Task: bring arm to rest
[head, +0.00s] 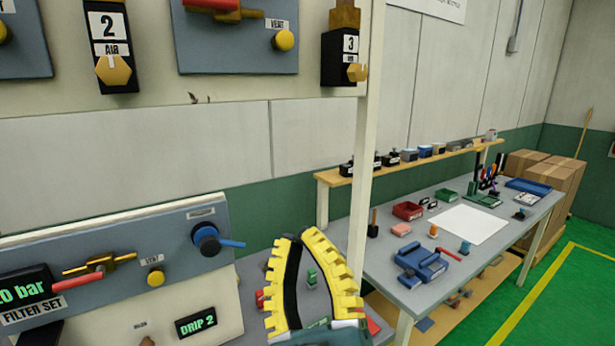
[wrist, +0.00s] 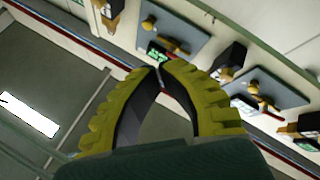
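My gripper (head: 296,238) is in the lower middle of the head view, with its fingers pointing up. It has two ribbed yellow fingers with dark inner pads. The fingertips come together at the top, with a gap between the fingers lower down, and nothing is held there. In the wrist view my gripper (wrist: 160,68) also shows its tips meeting, with wall panels beyond them. In the head view it stands in front of a grey surface with small parts, partly hidden behind the fingers.
A blue-grey panel (head: 130,245) with valves and a blue-handled knob (head: 207,240) is at the left. A pale post (head: 364,150) rises just right of my gripper. A grey workbench (head: 390,262) with trays and small parts stands at the right. Green floor (head: 570,300) is clear beyond.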

